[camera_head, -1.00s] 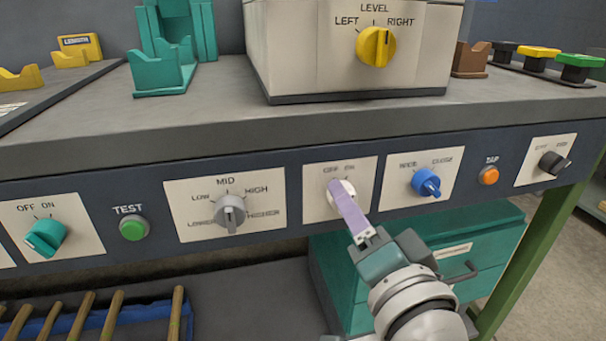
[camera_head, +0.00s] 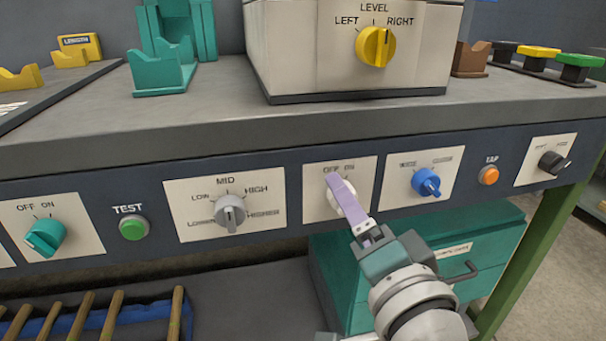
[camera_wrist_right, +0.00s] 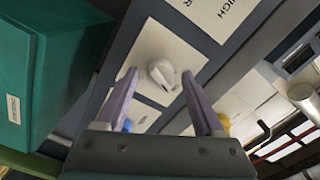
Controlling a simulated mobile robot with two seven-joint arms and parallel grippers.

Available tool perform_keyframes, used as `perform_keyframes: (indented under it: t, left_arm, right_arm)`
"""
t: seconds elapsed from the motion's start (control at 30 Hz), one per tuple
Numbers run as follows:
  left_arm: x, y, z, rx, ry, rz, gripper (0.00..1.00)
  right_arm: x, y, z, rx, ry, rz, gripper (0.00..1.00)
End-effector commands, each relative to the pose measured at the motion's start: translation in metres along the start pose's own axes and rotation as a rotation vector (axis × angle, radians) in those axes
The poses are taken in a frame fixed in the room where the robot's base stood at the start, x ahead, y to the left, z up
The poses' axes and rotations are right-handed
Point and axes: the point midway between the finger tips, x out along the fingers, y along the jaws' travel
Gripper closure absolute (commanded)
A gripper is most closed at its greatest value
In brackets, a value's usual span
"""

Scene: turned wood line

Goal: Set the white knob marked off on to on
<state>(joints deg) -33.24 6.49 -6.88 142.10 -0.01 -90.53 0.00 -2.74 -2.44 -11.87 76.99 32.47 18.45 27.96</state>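The white knob (camera_head: 332,201) sits on a white plate marked OFF and ON, in the middle of the dark front panel. In the head view a purple finger of my right gripper (camera_head: 336,182) crosses in front of it and hides much of it, including its pointer. In the right wrist view the white knob (camera_wrist_right: 162,73) lies ahead, between the two purple fingers of my right gripper (camera_wrist_right: 159,76). The fingers are spread, with a gap on each side of the knob. My left gripper is not in view.
A grey MID knob (camera_head: 231,212) sits left of the plate, a blue knob (camera_head: 426,183) right of it. An orange TAP button (camera_head: 488,175) and a teal OFF/ON knob (camera_head: 45,237) are farther off. A teal drawer unit (camera_head: 480,237) stands below the panel.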

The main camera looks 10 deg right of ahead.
Motion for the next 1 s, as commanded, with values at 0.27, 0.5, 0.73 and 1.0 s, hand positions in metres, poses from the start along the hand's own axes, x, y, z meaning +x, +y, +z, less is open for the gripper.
perform_keyframes:
  t: [0.27, 0.5, 0.73, 1.0]
  left_arm:
    - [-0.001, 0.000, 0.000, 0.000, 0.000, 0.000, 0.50]
    - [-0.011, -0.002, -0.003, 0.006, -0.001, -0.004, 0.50]
    - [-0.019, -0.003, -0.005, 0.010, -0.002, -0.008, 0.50]
    - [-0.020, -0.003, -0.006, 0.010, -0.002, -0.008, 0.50]
  right_arm:
    - [-0.001, 0.000, 0.000, -0.001, 0.000, 0.000, 0.26]
    - [-0.034, -0.001, -0.001, -0.002, -0.002, 0.004, 0.26]
    - [-0.079, -0.001, 0.000, -0.001, -0.003, 0.002, 0.26]
    - [-0.100, 0.000, 0.000, -0.001, 0.000, 0.000, 0.26]
